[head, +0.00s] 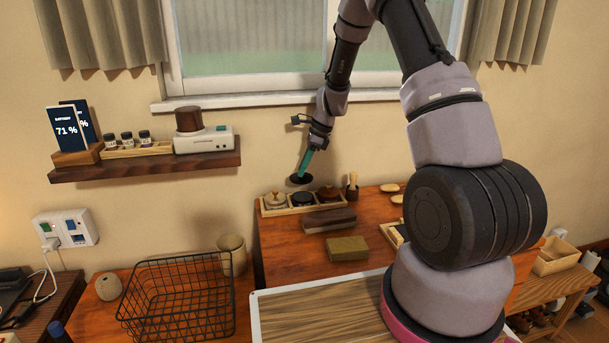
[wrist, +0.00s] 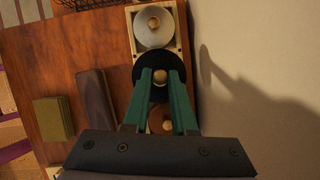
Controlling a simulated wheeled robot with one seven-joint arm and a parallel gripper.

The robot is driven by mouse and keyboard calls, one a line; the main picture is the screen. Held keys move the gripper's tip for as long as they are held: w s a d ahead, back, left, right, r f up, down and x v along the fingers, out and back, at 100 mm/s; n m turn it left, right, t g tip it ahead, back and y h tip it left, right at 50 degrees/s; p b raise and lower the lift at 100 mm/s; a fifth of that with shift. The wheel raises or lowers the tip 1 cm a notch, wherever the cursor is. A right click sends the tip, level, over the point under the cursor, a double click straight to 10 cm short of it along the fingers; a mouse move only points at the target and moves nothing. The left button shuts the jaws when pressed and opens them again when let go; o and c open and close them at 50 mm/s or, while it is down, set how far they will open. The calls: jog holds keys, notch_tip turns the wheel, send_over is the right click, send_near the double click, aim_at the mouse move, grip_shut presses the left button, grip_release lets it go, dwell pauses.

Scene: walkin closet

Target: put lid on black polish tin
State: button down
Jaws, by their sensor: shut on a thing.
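My gripper (head: 304,167) is shut on the brass knob of a black lid (head: 300,179) and holds it in the air above the tin tray. In the wrist view the green fingers (wrist: 161,77) pinch the knob, and the black lid (wrist: 142,66) spreads around it. The black polish tin (head: 303,199) sits in the middle of the wooden tray (head: 305,210), below the lid and apart from it. In the wrist view the lid hides this tin. A pale-lidded tin (head: 275,200) stands left of it and a brown tin (head: 329,194) right.
A brush with bristles up (head: 352,187) stands right of the tray. A dark brush block (head: 329,219) and an olive block (head: 347,248) lie in front. The wall is close behind, with a shelf (head: 150,165) at upper left. A wire basket (head: 180,300) stands at lower left.

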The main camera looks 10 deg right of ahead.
aim_at(308, 176)
jog(key=shift+w+d+f, duration=0.1)
jog(key=shift+w+d, duration=0.1)
jog(key=shift+f, duration=0.25)
jog(key=shift+d+f, duration=0.1)
jog(key=shift+f, duration=2.75)
jog(key=shift+f, duration=0.15)
jog(key=c, duration=0.6)
grip_release()
jog(key=shift+c, duration=0.2)
jog(key=o, duration=0.5)
